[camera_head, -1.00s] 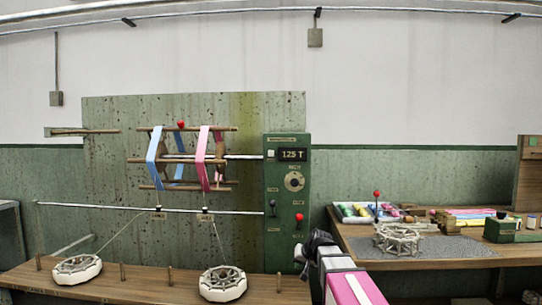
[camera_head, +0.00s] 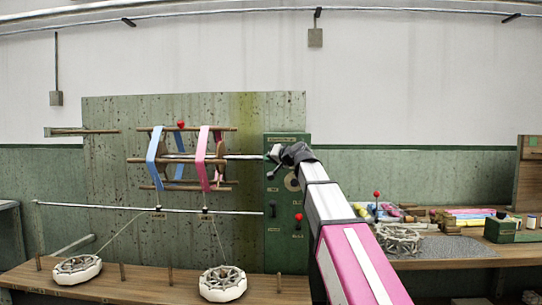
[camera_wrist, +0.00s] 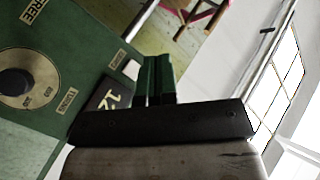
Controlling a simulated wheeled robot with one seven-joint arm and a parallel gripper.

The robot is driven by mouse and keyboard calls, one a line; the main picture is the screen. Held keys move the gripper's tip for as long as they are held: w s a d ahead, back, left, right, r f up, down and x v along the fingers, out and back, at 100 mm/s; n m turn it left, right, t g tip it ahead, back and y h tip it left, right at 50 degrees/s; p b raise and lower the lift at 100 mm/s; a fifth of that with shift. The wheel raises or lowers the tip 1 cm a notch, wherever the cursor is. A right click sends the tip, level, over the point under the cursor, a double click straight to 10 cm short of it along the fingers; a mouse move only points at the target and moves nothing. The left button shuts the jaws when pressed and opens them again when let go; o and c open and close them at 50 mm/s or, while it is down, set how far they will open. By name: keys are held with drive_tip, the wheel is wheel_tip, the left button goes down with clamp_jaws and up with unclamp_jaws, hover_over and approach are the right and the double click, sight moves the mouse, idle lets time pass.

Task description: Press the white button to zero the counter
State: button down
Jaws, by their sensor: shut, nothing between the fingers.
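The green control panel (camera_head: 286,215) stands at the right of the backboard. In the wrist view the counter display (camera_wrist: 112,97) shows partly, with its left-hand digits visible and the rest hidden by my gripper. A small white button (camera_wrist: 131,69) shows beside the display, just left of my fingers. My gripper (camera_wrist: 158,60) is shut and empty, its fingertips close to the button; I cannot tell whether they touch the panel. In the head view my gripper (camera_head: 273,153) is at the panel's upper part and hides the display and button.
A round dial (camera_wrist: 15,82) is on the panel. A red-knobbed lever (camera_head: 298,217) and a black knob (camera_head: 272,204) are lower down. The reel (camera_head: 183,158) with blue and pink skeins is left of my gripper. White basins (camera_head: 223,283) stand on the bench below.

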drive_tip(key=shift+w, duration=0.1)
idle(0.3)
drive_tip(key=w, duration=0.8)
drive_tip(key=shift+w+d, duration=0.15)
drive_tip(key=shift+w, duration=0.15)
drive_tip(key=shift+w, duration=0.1)
idle(1.8)
drive_tip(key=shift+w, duration=0.35)
drive_tip(key=shift+w, duration=0.5)
idle(0.8)
drive_tip(key=shift+s, duration=0.95)
drive_tip(key=shift+s, duration=0.1)
drive_tip(key=shift+s, duration=2.45)
